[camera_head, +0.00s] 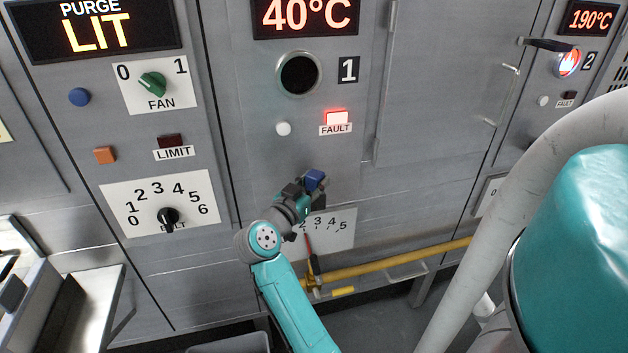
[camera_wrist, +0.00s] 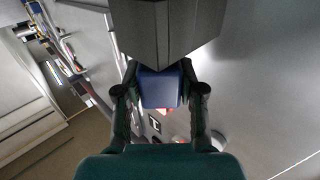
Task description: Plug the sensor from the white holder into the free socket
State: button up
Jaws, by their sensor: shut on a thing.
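My gripper (camera_head: 303,187) is in front of the grey cabinet, below the white button and the lit FAULT lamp. It is shut on a blue block (camera_head: 315,179), which I take to be the sensor. In the wrist view the blue block (camera_wrist: 160,89) sits between the two fingers of my gripper (camera_wrist: 160,77). A dark grey body (camera_wrist: 165,35) lies above it; I cannot tell whether it belongs to the sensor. A dark round opening (camera_head: 299,74) beside label 1 is above my gripper; I cannot tell whether it is the free socket. I cannot make out the white holder.
The red FAULT lamp (camera_head: 337,117) is lit. A numbered white dial plate (camera_head: 340,235) is partly hidden behind my gripper. A yellow pipe (camera_head: 395,263) runs low along the cabinet. A metal ledge (camera_head: 75,305) stands at lower left. A door handle (camera_head: 512,70) sticks out at right.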

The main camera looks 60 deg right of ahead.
jog(key=o, duration=1.3)
jog(key=shift+c, duration=0.2)
jog(key=shift+a, duration=0.1)
jog(key=a, duration=1.1)
jog(key=shift+w+a, duration=0.4)
jog(key=shift+w, duration=0.05)
jog(key=shift+s+f, duration=0.1)
